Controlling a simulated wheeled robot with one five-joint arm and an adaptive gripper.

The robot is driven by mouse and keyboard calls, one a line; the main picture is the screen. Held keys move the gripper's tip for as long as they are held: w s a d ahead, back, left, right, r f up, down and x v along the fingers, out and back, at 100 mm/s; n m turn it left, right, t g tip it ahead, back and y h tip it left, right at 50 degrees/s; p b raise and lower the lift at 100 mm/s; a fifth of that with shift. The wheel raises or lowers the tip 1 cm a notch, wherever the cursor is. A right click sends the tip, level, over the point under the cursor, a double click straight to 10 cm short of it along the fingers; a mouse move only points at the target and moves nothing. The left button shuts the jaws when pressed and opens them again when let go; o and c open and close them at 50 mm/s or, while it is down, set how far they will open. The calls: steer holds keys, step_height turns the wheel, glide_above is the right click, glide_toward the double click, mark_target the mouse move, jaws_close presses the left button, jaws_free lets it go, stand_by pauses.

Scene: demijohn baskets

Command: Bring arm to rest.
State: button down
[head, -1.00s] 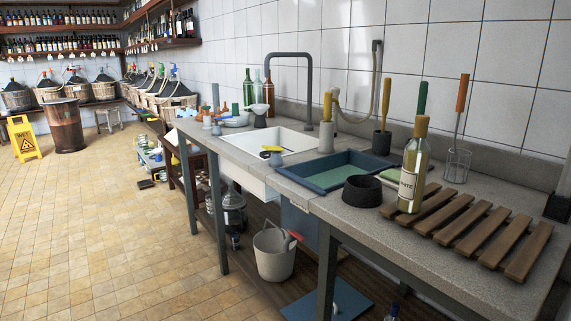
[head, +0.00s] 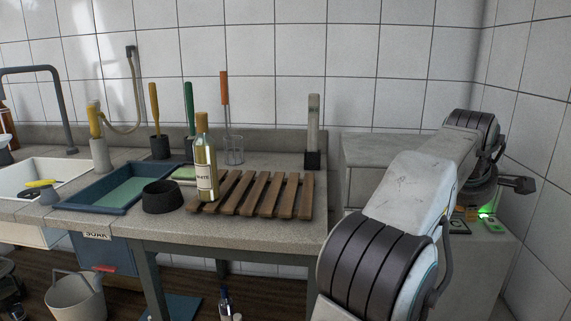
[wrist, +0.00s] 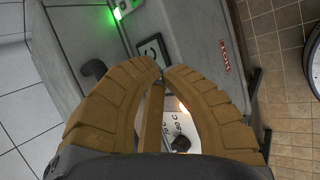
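My arm enters the head view at the lower right and reaches back over a grey cabinet (head: 385,150). Its wrist is at the far right, and the gripper is mostly hidden there behind arm links. In the wrist view my gripper (wrist: 163,71) has brown ribbed fingers curved inward, with their tips practically together. I see nothing held between them. A brown strip shows in the gap behind the fingers. Beyond them lie a grey surface with a small dark-framed panel (wrist: 153,48) and a green light (wrist: 117,13), which also glows in the head view (head: 485,215).
Left of my arm is a counter with a wooden slatted rack (head: 262,193), a labelled bottle (head: 205,160), a black bowl (head: 162,197) and a blue tray (head: 82,204). A tiled wall (head: 300,60) closes off the back and right. Tan floor (wrist: 290,100) shows in the wrist view.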

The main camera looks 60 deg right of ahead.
steer(key=w+a+r+t+p, duration=0.1)
steer(key=w+p, duration=0.1)
steer(key=w, duration=0.4)
steer(key=w+a+r+t+p, duration=0.1)
steer(key=w+a+r, duration=0.1)
steer(key=w, duration=0.4)
steer(key=w+a+r+t+y+p, duration=0.3)
steer(key=w+a+p, duration=0.6)
steer(key=w+a, duration=1.15)
steer(key=w+a+m+t+y+p, duration=0.1)
steer(key=w+a+p, duration=0.15)
steer(key=a, duration=0.55)
steer(key=w+a+y+p, duration=0.1)
steer(key=a+p, duration=0.3)
steer(key=a, duration=0.3)
steer(key=s+a+f+y+p, duration=0.1)
steer(key=s+a+p, duration=0.1)
steer(key=a, duration=0.4)
steer(key=s+a+m+y+p, duration=0.1)
steer(key=s+a+p, duration=0.2)
steer(key=a, duration=0.4)
steer(key=shift+s+f+g+y, duration=0.3)
steer(key=shift+s+f+g, duration=0.1)
steer(key=shift+s, duration=0.5)
